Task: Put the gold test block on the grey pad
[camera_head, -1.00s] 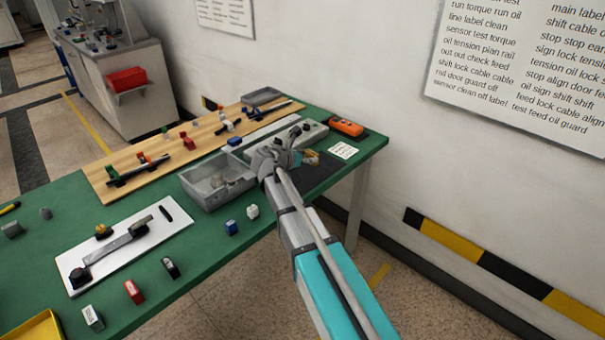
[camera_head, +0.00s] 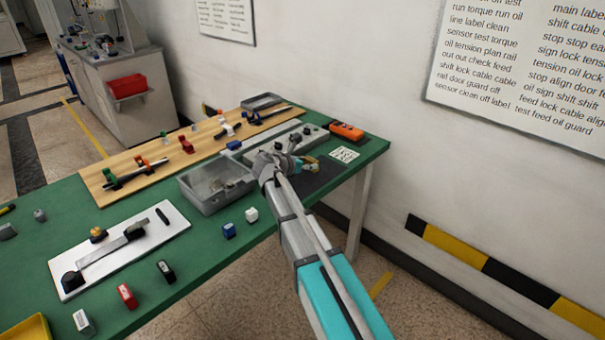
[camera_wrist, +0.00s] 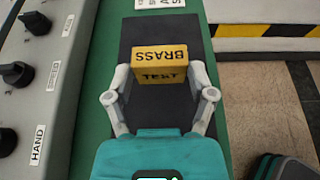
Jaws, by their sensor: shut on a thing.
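The gold test block (camera_wrist: 160,66), marked BRASS and TEST, is between the two fingers of my gripper (camera_wrist: 160,82) in the wrist view, and the gripper is shut on it. The block is over the dark grey pad (camera_wrist: 160,29), within its side edges; I cannot tell whether it touches the pad. In the head view, my gripper (camera_head: 301,163) and the block (camera_head: 311,161) are over the pad (camera_head: 326,178) at the right end of the green table. My arm hides part of the pad there.
A grey control panel with knobs (camera_wrist: 34,75) stands left of the pad. A grey bin (camera_head: 210,196), an orange device (camera_head: 347,131) and a white card (camera_head: 344,154) are nearby. A blue block (camera_head: 229,231) and a white block (camera_head: 251,215) stand on the green table (camera_head: 205,270).

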